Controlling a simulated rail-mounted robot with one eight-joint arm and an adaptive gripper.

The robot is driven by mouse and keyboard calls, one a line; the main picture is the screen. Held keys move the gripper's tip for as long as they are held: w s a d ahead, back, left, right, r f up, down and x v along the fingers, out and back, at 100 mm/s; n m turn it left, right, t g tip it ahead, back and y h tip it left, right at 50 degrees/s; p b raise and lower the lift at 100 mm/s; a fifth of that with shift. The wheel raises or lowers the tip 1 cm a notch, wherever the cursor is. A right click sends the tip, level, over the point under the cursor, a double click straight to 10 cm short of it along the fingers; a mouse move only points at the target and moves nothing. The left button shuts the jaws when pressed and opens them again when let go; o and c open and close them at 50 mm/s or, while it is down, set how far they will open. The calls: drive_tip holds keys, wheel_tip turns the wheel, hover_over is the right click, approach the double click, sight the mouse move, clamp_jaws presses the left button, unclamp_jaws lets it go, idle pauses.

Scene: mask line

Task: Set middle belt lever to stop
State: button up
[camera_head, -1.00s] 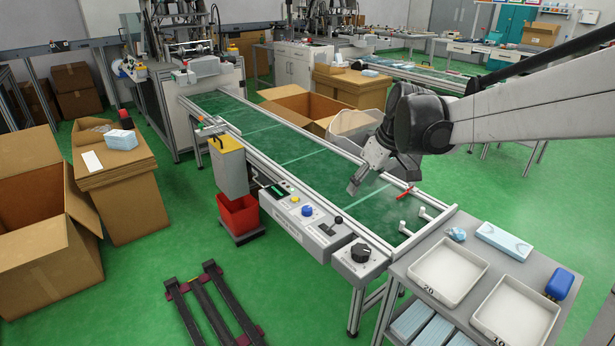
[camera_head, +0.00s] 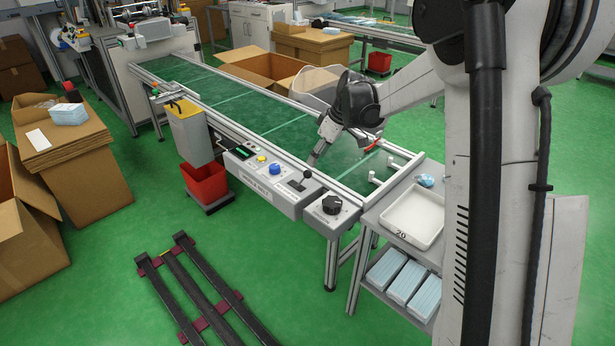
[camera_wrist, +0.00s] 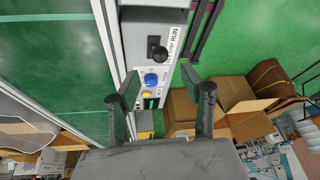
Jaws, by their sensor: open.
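The belt lever (camera_head: 307,175) is a black knob on a short stick on the grey control panel (camera_head: 268,190) along the belt's near side. In the wrist view the lever (camera_wrist: 157,49) shows beside a STOP and RUN label (camera_wrist: 173,42). My gripper (camera_head: 314,159) hangs over the belt edge, just above and beside the lever. In the wrist view my gripper (camera_wrist: 159,82) has its fingers apart with nothing between them. The lever lies ahead of the fingertips. Any contact is hard to tell in the head view.
A blue button (camera_head: 274,168) and a yellow button (camera_head: 261,158) sit left of the lever, and a black dial (camera_head: 331,204) sits right. A red-handled part (camera_head: 371,146) and a white tray (camera_head: 414,218) are further right.

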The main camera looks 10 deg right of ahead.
sight(309, 171)
drive_tip(key=b+x, duration=0.2)
drive_tip(key=x, duration=0.6)
drive_tip(key=shift+f, duration=0.2)
clamp_jaws()
